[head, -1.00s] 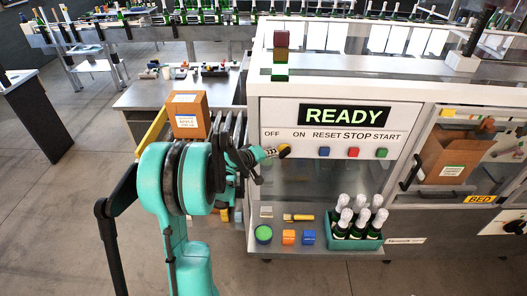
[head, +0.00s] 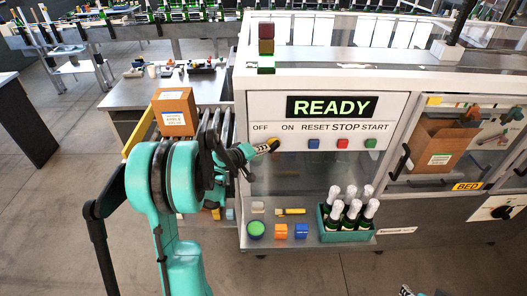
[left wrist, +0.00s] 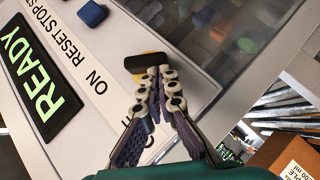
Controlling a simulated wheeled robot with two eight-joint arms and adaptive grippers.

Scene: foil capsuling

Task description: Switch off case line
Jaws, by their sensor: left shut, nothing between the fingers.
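The case line's control panel (head: 262,108) carries a lit READY display (head: 331,106) and the labels OFF, ON, RESET, STOP and START. A black-and-yellow switch knob (head: 273,144) sits below the OFF and ON labels; it also shows in the left wrist view (left wrist: 146,62). My left gripper (head: 262,149) is shut and empty, its fingertips right at the knob. In the left wrist view the closed fingertips (left wrist: 160,72) meet the knob's edge; firm contact cannot be told. A small part, perhaps of my right gripper, shows at the head view's bottom edge.
Blue (head: 314,143), red (head: 342,143) and green (head: 370,143) buttons sit right of the knob. Below, a shelf holds a green crate (head: 347,237) of foil-topped bottles and small coloured items. A cardboard box (head: 174,112) stands behind my left arm.

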